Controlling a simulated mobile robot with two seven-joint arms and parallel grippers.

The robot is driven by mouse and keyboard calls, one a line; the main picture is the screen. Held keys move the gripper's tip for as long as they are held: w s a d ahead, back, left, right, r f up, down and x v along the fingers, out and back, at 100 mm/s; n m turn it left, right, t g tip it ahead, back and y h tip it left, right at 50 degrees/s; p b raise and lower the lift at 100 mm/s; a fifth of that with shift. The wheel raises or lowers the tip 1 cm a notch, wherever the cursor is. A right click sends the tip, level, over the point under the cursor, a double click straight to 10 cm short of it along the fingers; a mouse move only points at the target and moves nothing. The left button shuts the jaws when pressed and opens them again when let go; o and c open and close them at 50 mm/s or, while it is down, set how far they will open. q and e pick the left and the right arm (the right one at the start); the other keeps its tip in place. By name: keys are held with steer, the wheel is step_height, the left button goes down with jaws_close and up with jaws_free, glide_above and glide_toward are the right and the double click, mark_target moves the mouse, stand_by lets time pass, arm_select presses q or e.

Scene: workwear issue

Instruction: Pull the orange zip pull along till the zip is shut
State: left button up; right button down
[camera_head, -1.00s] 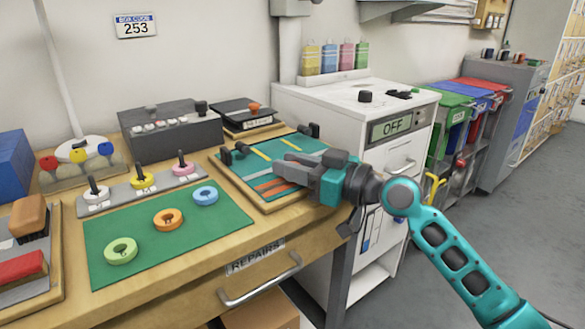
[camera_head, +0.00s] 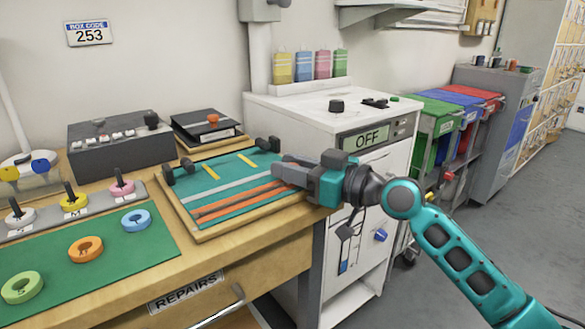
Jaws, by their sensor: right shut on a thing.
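My right gripper (camera_head: 279,170) is low over the right end of these strips, fingers pointing left. It is shut on the orange zip pull, which its fingers hide. I cannot tell how the zip teeth stand under the fingers. My left gripper is not in view.
A green mat (camera_head: 120,255) with coloured rings lies to the left, below a tray of ring posts (camera_head: 95,207). A grey control box (camera_head: 118,145) and a black box (camera_head: 207,130) stand behind. A white cabinet (camera_head: 300,112) stands close on the right.

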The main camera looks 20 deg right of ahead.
steer(key=shift+w+d+r, duration=0.1)
steer(key=shift+d, duration=0.15)
steer(key=c, duration=0.9)
jaws_free()
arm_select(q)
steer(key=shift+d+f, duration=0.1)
arm_select(e)
steer(key=shift+s+d, duration=0.2)
steer(key=shift+s, duration=0.05)
arm_select(q)
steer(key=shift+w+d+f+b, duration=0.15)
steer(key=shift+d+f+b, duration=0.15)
steer(key=shift+b, duration=0.65)
arm_select(e)
steer(key=shift+v, duration=6.15)
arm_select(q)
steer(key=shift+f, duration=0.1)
arm_select(e)
steer(key=shift+d, duration=0.15)
